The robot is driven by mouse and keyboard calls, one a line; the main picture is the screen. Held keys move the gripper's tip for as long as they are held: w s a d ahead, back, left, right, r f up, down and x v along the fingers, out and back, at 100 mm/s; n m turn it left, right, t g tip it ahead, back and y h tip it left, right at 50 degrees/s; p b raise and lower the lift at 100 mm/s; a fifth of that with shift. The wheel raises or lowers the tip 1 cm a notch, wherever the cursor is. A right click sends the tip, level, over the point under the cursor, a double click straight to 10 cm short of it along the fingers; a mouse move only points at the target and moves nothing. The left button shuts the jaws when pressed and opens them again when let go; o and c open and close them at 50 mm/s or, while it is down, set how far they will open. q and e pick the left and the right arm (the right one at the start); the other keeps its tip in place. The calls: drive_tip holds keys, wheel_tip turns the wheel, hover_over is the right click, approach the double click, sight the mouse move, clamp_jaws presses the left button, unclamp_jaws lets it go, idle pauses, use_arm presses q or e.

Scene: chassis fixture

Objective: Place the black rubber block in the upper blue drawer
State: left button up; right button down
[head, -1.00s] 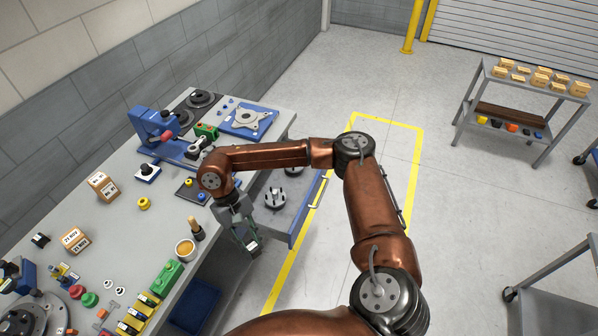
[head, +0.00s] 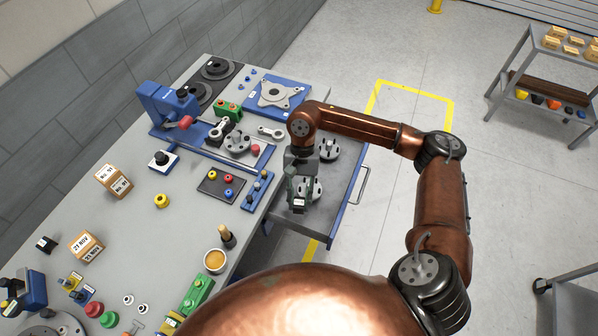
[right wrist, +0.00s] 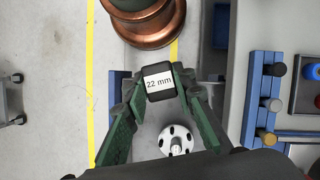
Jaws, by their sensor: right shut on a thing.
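My right gripper (head: 299,198) points down over the open upper blue drawer (head: 343,220) at the bench's right side. It is shut on the black rubber block (right wrist: 158,83), whose white label reads "22 mm" in the right wrist view. The block also shows small at the fingertips in the head view (head: 299,204). It is held above the drawer floor; the exact height is hard to tell. Round grey flanged parts with holes lie in the drawer, one (head: 328,149) behind the gripper and one (head: 313,189) partly hidden by it. My left gripper is not in view.
The grey bench (head: 150,235) beside the drawer carries a blue vise-like fixture (head: 165,105), a dark tray of coloured buttons (head: 221,185), a cup (head: 215,261) and a green block (head: 196,296). A shelf cart (head: 550,80) stands far right. The floor beyond the drawer is clear.

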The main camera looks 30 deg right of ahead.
wheel_tip(320, 180, down, 7)
drive_tip(key=d+m+t+y+b, duration=0.25)
drive_tip(key=m+b, duration=0.25)
drive_tip(key=m, duration=0.3)
drive_tip(key=m+t+h+b, duration=0.2)
drive_tip(key=m+t+b, duration=0.4)
drive_tip(key=m, duration=0.7)
hover_over(310, 222)
drive_tip(key=s+d+b, duration=0.1)
wheel_tip(310, 222, down, 6)
drive_tip(key=g, duration=0.1)
wheel_tip(310, 222, down, 5)
drive_tip(key=shift+s+d+r+b, duration=0.1)
drive_tip(key=shift+r+b, duration=0.1)
drive_tip(key=shift+b, duration=0.5)
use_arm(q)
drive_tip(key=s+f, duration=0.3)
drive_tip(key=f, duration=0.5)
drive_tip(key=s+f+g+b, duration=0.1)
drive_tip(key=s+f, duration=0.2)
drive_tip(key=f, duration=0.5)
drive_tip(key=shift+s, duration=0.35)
use_arm(e)
drive_tip(key=shift+f, duration=2.5)
drive_tip(key=shift+f, duration=0.15)
drive_tip(key=c, duration=1.6)
unclamp_jaws()
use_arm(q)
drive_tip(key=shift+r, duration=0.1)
